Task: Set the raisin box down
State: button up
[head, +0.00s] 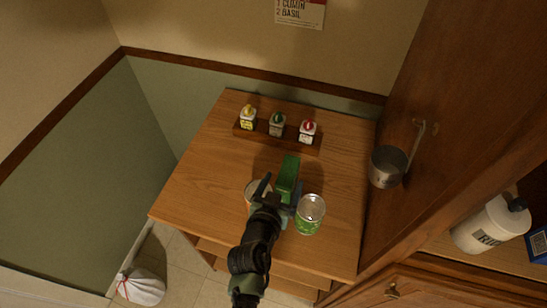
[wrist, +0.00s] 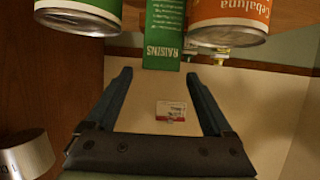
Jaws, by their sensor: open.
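The raisin box (head: 288,174) is a green box lettered RAISINS. It stands on the wooden counter between two cans, and it also shows at the top of the wrist view (wrist: 163,35), where the picture is upside down. My gripper (head: 280,190) is open at the near side of the box. In the wrist view my gripper's fingertips (wrist: 159,75) are spread wider than the box, with its end just beyond or between them; I cannot tell which. No finger visibly presses on it. In the head view my gripper hides part of the box.
A green can (head: 310,213) stands close on the right; an orange-labelled can (head: 257,190) on the left is partly hidden. Behind, a wooden rack (head: 262,137) holds three small bottles. A metal pot (head: 386,167) hangs at the right cabinet. The left counter is clear.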

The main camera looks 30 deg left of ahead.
jog(key=b+v, duration=0.2)
jog(key=v, duration=0.7)
